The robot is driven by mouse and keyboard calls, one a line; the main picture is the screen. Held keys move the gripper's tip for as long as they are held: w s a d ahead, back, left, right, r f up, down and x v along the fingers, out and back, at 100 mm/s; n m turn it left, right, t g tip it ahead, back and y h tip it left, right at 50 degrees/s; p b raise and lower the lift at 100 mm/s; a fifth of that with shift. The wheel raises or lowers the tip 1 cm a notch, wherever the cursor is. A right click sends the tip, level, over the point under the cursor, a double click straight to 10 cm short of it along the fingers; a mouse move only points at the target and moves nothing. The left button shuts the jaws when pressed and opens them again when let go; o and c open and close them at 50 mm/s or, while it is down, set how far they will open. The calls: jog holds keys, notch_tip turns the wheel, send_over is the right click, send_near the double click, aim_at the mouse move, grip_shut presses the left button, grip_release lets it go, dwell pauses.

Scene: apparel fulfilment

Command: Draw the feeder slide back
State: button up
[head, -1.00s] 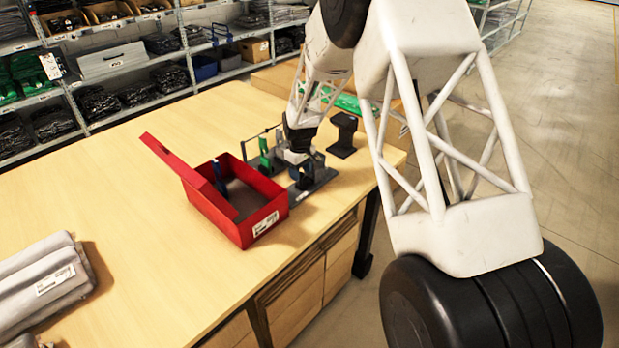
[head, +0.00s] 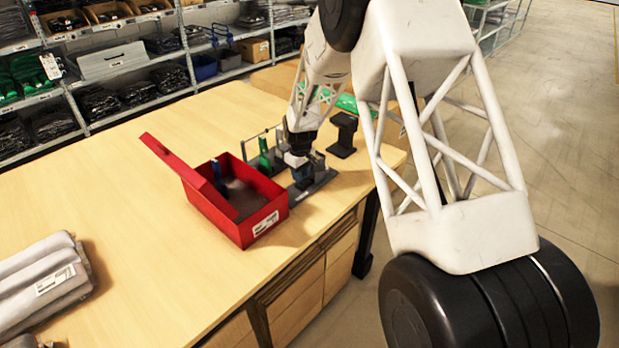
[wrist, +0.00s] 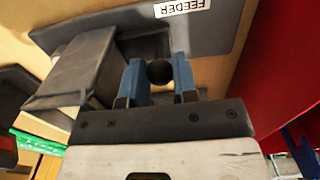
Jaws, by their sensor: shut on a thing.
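The feeder shows in the wrist view as a dark grey base plate (wrist: 225,32) with an upside-down FEEDER label (wrist: 182,8). A grey block (wrist: 72,72) stands on it at the left. My gripper (wrist: 158,76) has its two blue fingers on either side of a round dark knob (wrist: 159,72) and is shut on it. In the head view my gripper (head: 299,166) is low over the feeder base (head: 318,183), just right of the red bin. The arm's end hides part of the feeder and the knob there.
The open red bin (head: 262,222) with a raised lid stands close beside the feeder. A green piece in a rack (head: 265,152) is behind it, and a black stand (head: 343,136) is to the right. Grey folded garments (head: 45,283) lie at the left front. The table's middle left is clear.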

jog(key=shift+s+a, duration=1.15)
jog(key=shift+a, duration=0.05)
jog(key=shift+s+a, duration=0.95)
jog(key=o, duration=0.7)
jog(key=shift+o, duration=0.2)
jog(key=shift+r, duration=0.15)
notch_tip(320, 180, up, 7)
dwell(0.6)
